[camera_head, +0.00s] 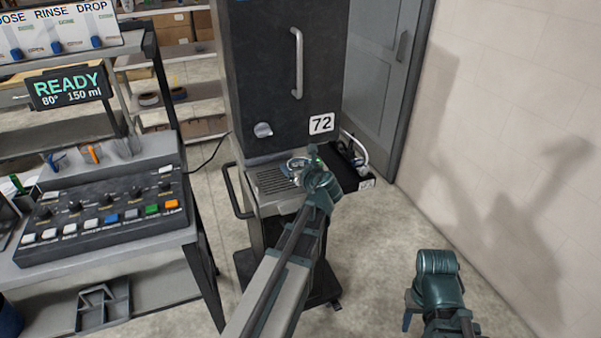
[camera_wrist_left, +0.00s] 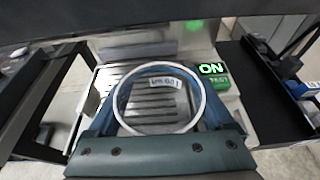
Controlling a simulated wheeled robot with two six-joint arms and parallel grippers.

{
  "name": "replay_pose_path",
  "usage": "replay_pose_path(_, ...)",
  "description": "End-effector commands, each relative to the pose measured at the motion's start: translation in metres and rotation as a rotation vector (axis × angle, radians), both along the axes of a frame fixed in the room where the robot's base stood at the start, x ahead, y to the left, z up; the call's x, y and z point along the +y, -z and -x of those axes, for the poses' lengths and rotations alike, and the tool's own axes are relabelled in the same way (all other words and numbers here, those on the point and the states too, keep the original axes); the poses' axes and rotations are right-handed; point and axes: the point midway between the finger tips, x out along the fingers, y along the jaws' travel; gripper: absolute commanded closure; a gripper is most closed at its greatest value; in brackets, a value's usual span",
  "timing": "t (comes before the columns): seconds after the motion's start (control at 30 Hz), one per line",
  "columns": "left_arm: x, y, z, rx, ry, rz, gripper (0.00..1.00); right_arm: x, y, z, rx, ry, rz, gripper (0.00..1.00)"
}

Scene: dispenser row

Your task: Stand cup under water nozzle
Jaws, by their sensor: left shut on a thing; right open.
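A cup (camera_head: 297,163) with a pale round rim is at the drip tray (camera_head: 268,184) of the dark dispenser labelled 72. In the left wrist view its ring-shaped rim (camera_wrist_left: 118,103) frames the slatted grille (camera_wrist_left: 160,113) and a small label. My left gripper (camera_head: 305,168) is shut on the cup, with blue fingers along both sides of it. I cannot tell whether the cup's base touches the grille. The water nozzle is not clearly visible. My right gripper (camera_head: 408,312) is open and apart from the dispenser, at the lower right.
A green ON display (camera_wrist_left: 211,69) stands right of the cup. A dark side shelf (camera_head: 355,180) holds small items and a pale hose. A control panel (camera_head: 100,220) with coloured buttons and a READY screen (camera_head: 68,88) are at left. The floor before the right wall is clear.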

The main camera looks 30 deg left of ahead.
Motion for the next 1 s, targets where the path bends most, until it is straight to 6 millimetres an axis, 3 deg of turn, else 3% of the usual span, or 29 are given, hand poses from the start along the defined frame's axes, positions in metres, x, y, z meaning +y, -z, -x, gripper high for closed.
replay_pose_path(0.47, 0.041, 0.003, -0.036, 0.001, 0.000, -0.001, 0.67, 0.000, 0.003, 0.000, 0.000, 0.000, 0.000, 0.50)
replay_pose_path(0.7, 0.040, 0.021, -0.034, 0.000, 0.001, 0.000, 0.67, 0.000, 0.021, 0.000, 0.000, 0.000, 0.000, 0.50)
replay_pose_path(1.0, 0.040, 0.023, -0.034, 0.000, 0.001, 0.000, 0.67, 0.000, 0.023, 0.000, 0.000, 0.000, 0.000, 0.50)
